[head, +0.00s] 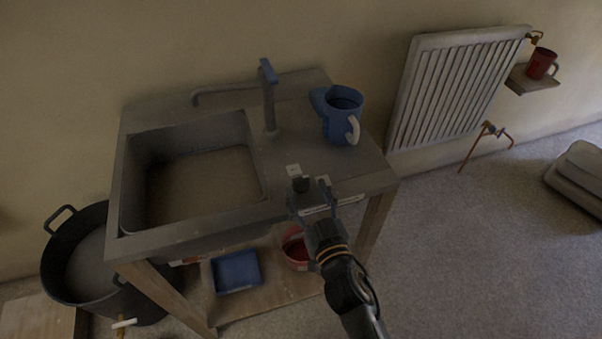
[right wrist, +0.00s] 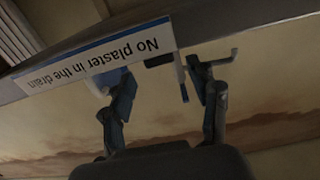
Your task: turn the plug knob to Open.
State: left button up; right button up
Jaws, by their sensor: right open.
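The plug knob (head: 301,184) is a small dark knob on the sink unit's top, near its front edge and right of the basin. A small white label (head: 294,170) lies just behind it; I cannot read its marks, nor how the knob is turned. My right gripper (head: 309,194) is open at the knob, with its fingers to either side in the picture. In the right wrist view, turned upside down, the dark knob (right wrist: 158,61) shows between the open fingers (right wrist: 160,82). I cannot tell whether they touch it. My left gripper is not in view.
The sink basin (head: 205,190) is left of the knob, the tap (head: 269,100) behind it. A blue jug (head: 342,118) stands behind right. A black tub (head: 50,258) stands at left.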

aim_at(302, 180)
jog(key=x, duration=0.5)
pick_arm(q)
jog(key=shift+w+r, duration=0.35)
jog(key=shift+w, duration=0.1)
pick_arm(e)
jog(key=shift+s, duration=0.1)
